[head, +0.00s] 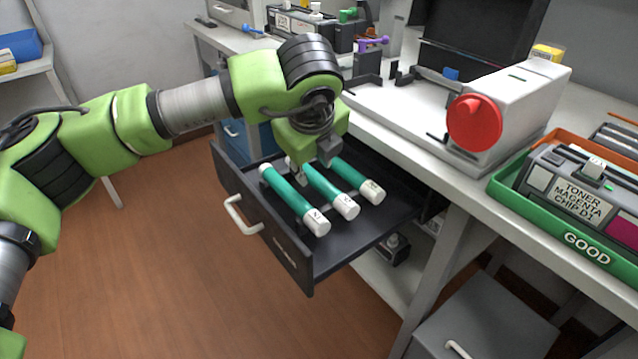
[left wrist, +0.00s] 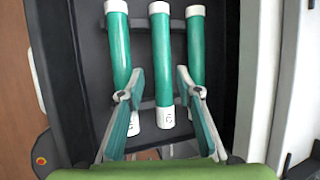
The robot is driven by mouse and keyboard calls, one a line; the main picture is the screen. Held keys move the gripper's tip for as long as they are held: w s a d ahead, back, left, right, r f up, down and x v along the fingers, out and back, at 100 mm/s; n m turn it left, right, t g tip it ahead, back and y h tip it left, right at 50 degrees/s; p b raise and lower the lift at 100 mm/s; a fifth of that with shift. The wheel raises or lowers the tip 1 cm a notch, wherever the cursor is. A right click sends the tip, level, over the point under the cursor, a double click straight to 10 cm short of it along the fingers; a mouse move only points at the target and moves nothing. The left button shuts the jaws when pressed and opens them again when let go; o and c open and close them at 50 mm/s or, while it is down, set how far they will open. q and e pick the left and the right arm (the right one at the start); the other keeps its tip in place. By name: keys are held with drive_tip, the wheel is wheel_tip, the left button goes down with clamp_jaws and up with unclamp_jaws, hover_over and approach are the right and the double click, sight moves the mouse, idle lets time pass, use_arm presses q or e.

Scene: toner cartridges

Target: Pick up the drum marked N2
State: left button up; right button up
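Three green drums with white end caps lie side by side in an open dark drawer (head: 262,232): a left drum (head: 293,200), a middle drum (head: 325,187) and a right drum (head: 358,180). Their caps carry small dark marks, too small to read for certain. In the left wrist view the middle drum (left wrist: 161,55) runs between my fingers, with one drum (left wrist: 119,50) to the left and another (left wrist: 195,50) to the right. My left gripper (head: 311,172) is open and empty, pointing down over the drums; it also shows in the left wrist view (left wrist: 160,82). My right gripper is out of view.
The drawer sits under a white bench carrying a device with a red round part (head: 474,122). A green tray (head: 560,232) marked GOOD holds a toner magenta cartridge (head: 572,190) at the right. A grey cabinet (head: 485,315) stands below. The floor left of the drawer is clear.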

sight(316, 177)
use_arm(q)
drive_tip(key=x, duration=0.5)
drive_tip(key=shift+w+d+f, duration=0.25)
drive_tip(key=shift+f, duration=0.05)
clamp_jaws()
